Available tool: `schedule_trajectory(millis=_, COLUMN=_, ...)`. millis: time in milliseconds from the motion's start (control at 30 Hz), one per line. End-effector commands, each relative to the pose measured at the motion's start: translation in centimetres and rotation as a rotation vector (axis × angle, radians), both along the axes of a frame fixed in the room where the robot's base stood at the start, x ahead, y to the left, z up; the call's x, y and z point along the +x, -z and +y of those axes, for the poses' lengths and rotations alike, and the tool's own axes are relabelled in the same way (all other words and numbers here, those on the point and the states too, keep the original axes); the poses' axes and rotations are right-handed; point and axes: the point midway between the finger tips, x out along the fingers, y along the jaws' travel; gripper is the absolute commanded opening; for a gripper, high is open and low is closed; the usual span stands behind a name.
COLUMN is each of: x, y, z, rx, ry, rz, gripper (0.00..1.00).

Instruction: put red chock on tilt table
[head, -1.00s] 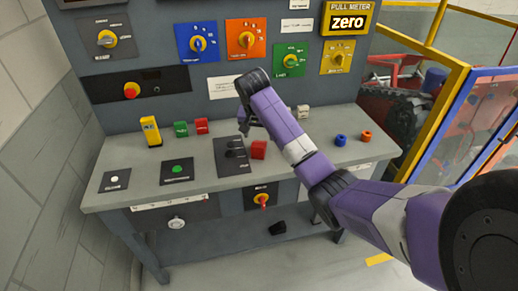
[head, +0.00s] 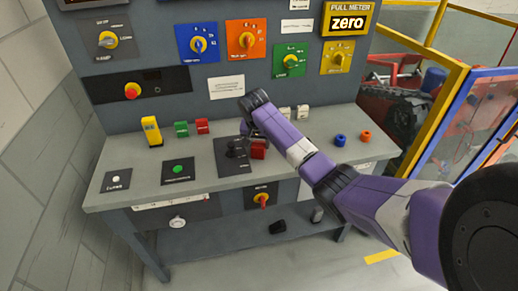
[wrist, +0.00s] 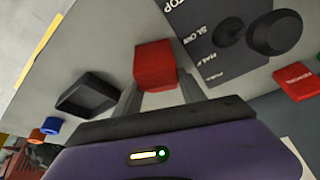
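A red block (head: 259,150), taken as the red chock, sits on the grey bench top at the right edge of a black lever panel. In the wrist view the red block (wrist: 155,63) lies between the fingertips of my gripper (wrist: 158,82). The fingers are spread, one on each side of it; firm contact does not show. In the head view my gripper (head: 252,145) is low over the bench beside the block and partly covers it. A second red block (head: 202,126) stands farther back. I cannot identify a tilt table for sure.
A black shallow tray (wrist: 87,95) lies near the block in the wrist view. The black panel (head: 232,165) carries knobbed levers. A green block (head: 181,129), a yellow device (head: 152,131), a blue ring (head: 340,140) and an orange ring (head: 365,136) stand on the bench.

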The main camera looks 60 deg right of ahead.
Motion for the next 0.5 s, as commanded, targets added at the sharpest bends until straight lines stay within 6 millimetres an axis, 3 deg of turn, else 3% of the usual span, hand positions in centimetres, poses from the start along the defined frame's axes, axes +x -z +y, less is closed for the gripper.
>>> schedule_trajectory(millis=33, x=0.01, y=-0.01, z=0.01, rx=0.0, ry=0.0, rz=0.0, gripper=0.36)
schedule_trajectory(millis=200, x=0.01, y=-0.02, z=0.01, rx=0.0, ry=0.0, rz=0.0, gripper=0.02)
schedule_trajectory(millis=500, x=0.05, y=-0.16, z=-0.03, rx=-0.002, ry=0.0, rz=-0.001, gripper=0.0)
